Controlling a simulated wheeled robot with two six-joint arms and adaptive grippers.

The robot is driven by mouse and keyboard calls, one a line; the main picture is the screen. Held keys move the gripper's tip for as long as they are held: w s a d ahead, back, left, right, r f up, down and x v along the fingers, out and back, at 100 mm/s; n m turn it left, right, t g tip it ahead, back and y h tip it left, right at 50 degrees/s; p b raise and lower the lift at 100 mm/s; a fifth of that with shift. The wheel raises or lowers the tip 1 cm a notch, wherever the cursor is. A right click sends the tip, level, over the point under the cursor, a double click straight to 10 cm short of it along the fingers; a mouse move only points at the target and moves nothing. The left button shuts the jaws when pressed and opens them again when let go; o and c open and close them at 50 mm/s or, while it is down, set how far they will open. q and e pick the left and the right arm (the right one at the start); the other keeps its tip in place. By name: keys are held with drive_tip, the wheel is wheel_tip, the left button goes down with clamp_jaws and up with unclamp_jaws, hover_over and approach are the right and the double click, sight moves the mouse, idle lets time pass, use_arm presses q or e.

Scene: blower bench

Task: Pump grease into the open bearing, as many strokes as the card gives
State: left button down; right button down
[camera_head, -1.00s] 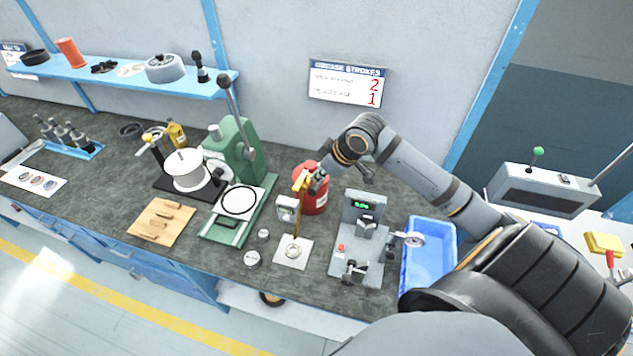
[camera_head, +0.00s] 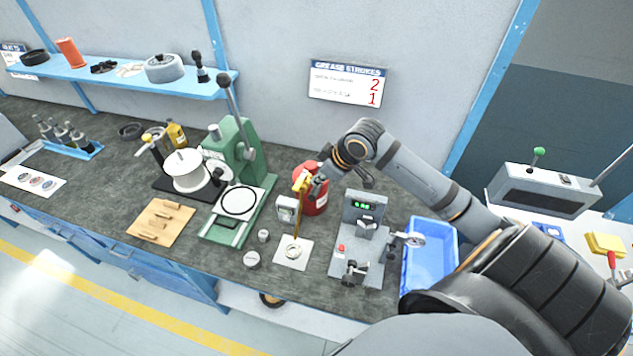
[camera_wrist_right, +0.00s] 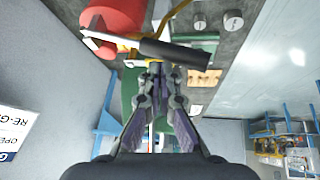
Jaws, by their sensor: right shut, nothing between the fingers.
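The red grease pot (camera_head: 317,202) stands on the bench, with a yellow pump head (camera_head: 302,183) on top. A small ring-shaped bearing (camera_head: 292,252) lies on a white pad below and in front of it. My right gripper (camera_head: 317,186) is at the pump head, shut and empty. In the right wrist view its closed fingertips (camera_wrist_right: 160,72) are just beside a dark lever handle (camera_wrist_right: 172,52); I cannot tell if they touch. The card (camera_head: 347,83) on the wall reads GREASE STROKES with red 2 and 1; its small row text is too blurred to read. My left gripper is not in view.
A grey tester with a green display (camera_head: 362,206) and a blue bin (camera_head: 430,262) stand right of the pot. A green press (camera_head: 235,150) stands to the left. Two small metal cylinders (camera_head: 252,259) sit near the front edge. My right forearm crosses above the bench.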

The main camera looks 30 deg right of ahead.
drive_tip(key=shift+s+a+f+b, duration=0.25)
drive_tip(key=shift+f+b, duration=0.15)
drive_tip(key=shift+f, duration=0.35)
drive_tip(key=shift+s+a+f+b, duration=0.3)
drive_tip(key=shift+f+b, duration=0.15)
drive_tip(key=shift+f, duration=0.3)
drive_tip(key=shift+s+a+f+b, duration=0.25)
drive_tip(key=shift+f+b, duration=0.15)
drive_tip(key=shift+f, duration=0.35)
idle(1.9)
idle(0.5)
drive_tip(key=shift+w+d+r+p, duration=0.15)
drive_tip(key=shift+r+p, duration=0.35)
drive_tip(key=shift+p, duration=0.05)
drive_tip(key=shift+w+d+r+p, duration=0.1)
drive_tip(key=shift+w+r+p, duration=0.05)
drive_tip(key=shift+r+p, duration=0.35)
drive_tip(key=shift+w+d+r+p, duration=0.3)
drive_tip(key=shift+d+r+p, duration=0.05)
drive_tip(key=shift+r+p, duration=0.55)
drive_tip(key=shift+w+d+r+p, duration=0.25)
drive_tip(key=shift+d+r+p, duration=0.1)
drive_tip(key=shift+r+p, duration=0.45)
drive_tip(key=shift+w+d+r+p, duration=0.35)
drive_tip(key=shift+r+p, duration=0.45)
drive_tip(key=shift+p, duration=0.15)
